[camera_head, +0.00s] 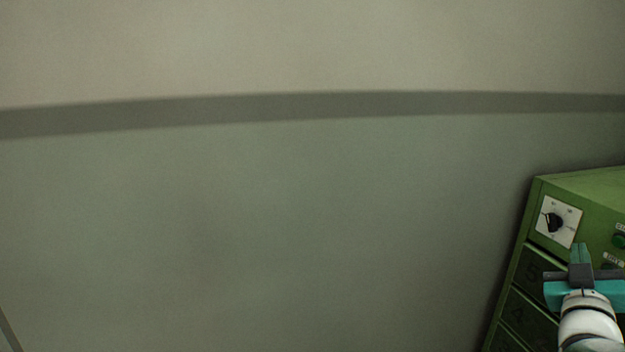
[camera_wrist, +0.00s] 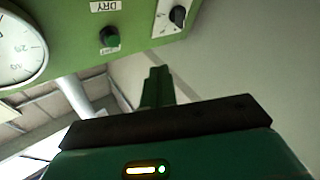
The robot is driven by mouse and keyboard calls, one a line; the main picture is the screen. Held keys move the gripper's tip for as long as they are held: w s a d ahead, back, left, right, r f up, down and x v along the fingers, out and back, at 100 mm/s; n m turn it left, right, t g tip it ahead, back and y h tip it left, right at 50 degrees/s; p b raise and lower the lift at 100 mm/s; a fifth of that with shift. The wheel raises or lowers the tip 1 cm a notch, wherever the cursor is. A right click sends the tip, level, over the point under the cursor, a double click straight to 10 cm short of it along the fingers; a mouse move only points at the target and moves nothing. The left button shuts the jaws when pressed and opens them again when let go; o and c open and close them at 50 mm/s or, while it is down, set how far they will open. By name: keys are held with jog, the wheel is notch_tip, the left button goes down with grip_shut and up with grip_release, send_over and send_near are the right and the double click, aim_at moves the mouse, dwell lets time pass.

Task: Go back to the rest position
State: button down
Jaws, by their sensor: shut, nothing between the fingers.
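My gripper (camera_head: 581,253) is at the lower right of the head view, in front of a green cabinet. Its teal fingers are together with nothing between them. In the wrist view the shut fingers (camera_wrist: 157,88) point up the picture, beside the cabinet's front panel. No cork stoppers show in either view.
The green cabinet (camera_head: 590,190) has a black rotary knob (camera_head: 553,222) on a white plate and numbered drawers (camera_head: 535,270). In the wrist view its panel shows a round dial (camera_wrist: 18,48) and a green button (camera_wrist: 109,37). The wall (camera_head: 250,220) at left is bare.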

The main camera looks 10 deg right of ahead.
jog(key=w+a+f+g+y, duration=0.2)
jog(key=a+f+y, duration=0.2)
jog(key=a, duration=0.7)
jog(key=w+a+f+g+y, duration=0.2)
jog(key=w+a+f+y, duration=0.15)
jog(key=a, duration=0.65)
jog(key=s+a+f+n+g+y, duration=0.1)
jog(key=s+a+f+g+y, duration=0.1)
jog(key=s+a, duration=0.4)
jog(key=s+a+f+n+g+y, duration=0.1)
jog(key=s+a+f+g+y, duration=0.2)
jog(key=s+a, duration=0.4)
jog(key=a+g+y, duration=0.1)
jog(key=a, duration=0.3)
jog(key=shift+a+f+n, duration=0.15)
jog(key=shift+f+n, duration=0.1)
jog(key=shift+n, duration=0.05)
